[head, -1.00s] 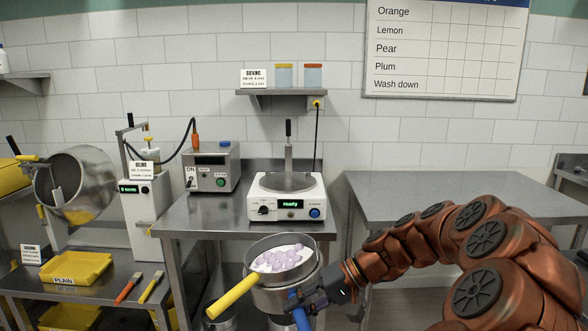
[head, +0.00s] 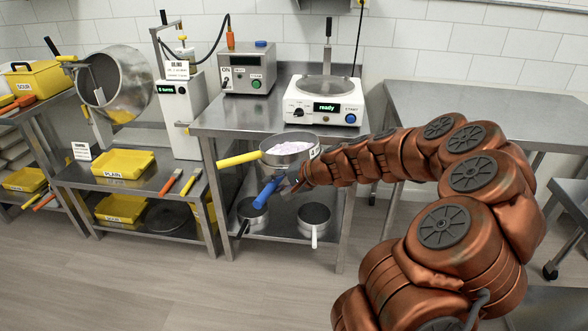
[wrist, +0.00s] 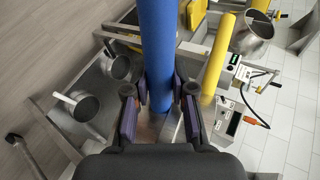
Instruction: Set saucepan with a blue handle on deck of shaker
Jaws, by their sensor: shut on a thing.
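My gripper (head: 292,186) is shut on the blue handle (head: 267,192) of a metal saucepan, in front of the middle table's front edge. The blue handle also runs between my fingers in the wrist view (wrist: 157,50). A metal vessel with a yellow handle (head: 240,159) sits on top and holds pale lilac pieces (head: 287,148). It hides most of the blue-handled saucepan. The shaker (head: 325,113) is a white machine on the table behind, its display reading "ready". Its round grey deck (head: 323,86) is bare, with an upright black-handled post behind it.
A grey control box (head: 247,70) stands left of the shaker. A saucepan with a black handle (head: 250,210) and one with a white handle (head: 314,216) are on the lower shelf. A steel drum (head: 115,80) and yellow trays are at left. The right table (head: 480,105) is clear.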

